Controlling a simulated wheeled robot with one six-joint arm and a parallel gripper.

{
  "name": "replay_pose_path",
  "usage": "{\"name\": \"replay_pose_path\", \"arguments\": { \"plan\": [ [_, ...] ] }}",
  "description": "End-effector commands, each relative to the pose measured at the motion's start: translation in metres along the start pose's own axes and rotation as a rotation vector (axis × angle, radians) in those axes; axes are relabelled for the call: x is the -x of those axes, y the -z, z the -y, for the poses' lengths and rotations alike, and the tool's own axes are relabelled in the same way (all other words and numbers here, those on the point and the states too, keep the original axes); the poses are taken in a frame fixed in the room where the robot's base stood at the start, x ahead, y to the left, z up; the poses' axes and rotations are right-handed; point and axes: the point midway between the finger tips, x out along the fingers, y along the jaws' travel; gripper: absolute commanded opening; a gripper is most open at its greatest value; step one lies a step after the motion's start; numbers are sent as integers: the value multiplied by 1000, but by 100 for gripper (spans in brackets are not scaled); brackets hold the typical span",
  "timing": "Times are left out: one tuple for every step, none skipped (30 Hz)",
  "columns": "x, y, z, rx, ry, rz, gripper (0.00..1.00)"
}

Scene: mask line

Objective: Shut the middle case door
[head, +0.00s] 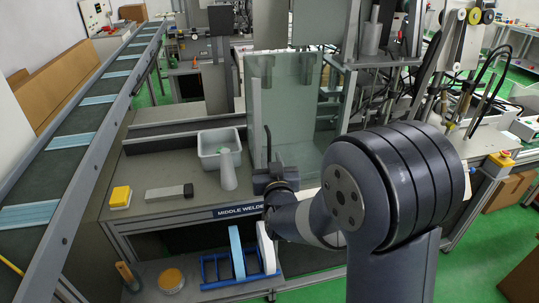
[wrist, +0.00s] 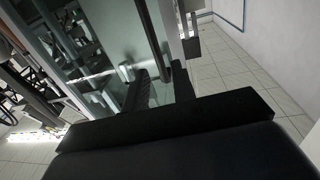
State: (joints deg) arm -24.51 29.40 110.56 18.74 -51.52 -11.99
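The middle case has clear, greenish panels (head: 296,95) and stands on the bench behind a label (head: 238,211) that starts "MIDDLE WELDE". One upright panel, seemingly the door, has its left edge near my gripper (head: 268,165). How far the door stands open is hard to tell. In the wrist view, glass (wrist: 105,45) with a grey upright frame and a small pale fitting (wrist: 127,72) lies just beyond my dark fingers (wrist: 155,88). I cannot tell whether the fingers touch the door or how wide they are. My arm hides the case's lower right.
A conveyor (head: 75,140) with blue masks runs along the left. A lower shelf holds a blue rack (head: 225,270).

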Motion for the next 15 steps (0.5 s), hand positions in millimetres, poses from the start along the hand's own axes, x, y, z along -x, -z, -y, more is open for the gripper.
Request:
{"name": "replay_pose_path", "arguments": {
  "plan": [
    [9, -2, 0, -1, 1, -1, 25],
    [14, -1, 0, -1, 1, -2, 25],
    [19, -1, 0, 0, 1, -2, 25],
    [23, -1, 0, 0, 1, -3, 25],
    [27, 0, 0, 0, 2, -3, 25],
    [30, 0, 1, 0, 1, -2, 25],
    [33, 0, 0, 0, 1, -2, 25],
    [35, 0, 0, 1, 1, -2, 25],
    [38, 0, 0, 1, 0, -2, 25],
    [39, 0, 0, 1, 0, -2, 25],
    [40, 0, 0, 1, 0, -2, 25],
    [41, 0, 0, 1, 0, -1, 25],
    [41, 0, 0, 1, 0, -1, 25],
    [42, 0, 0, 1, 0, -1, 25],
    [42, 0, 0, 1, 0, -1, 25]
  ]
}}
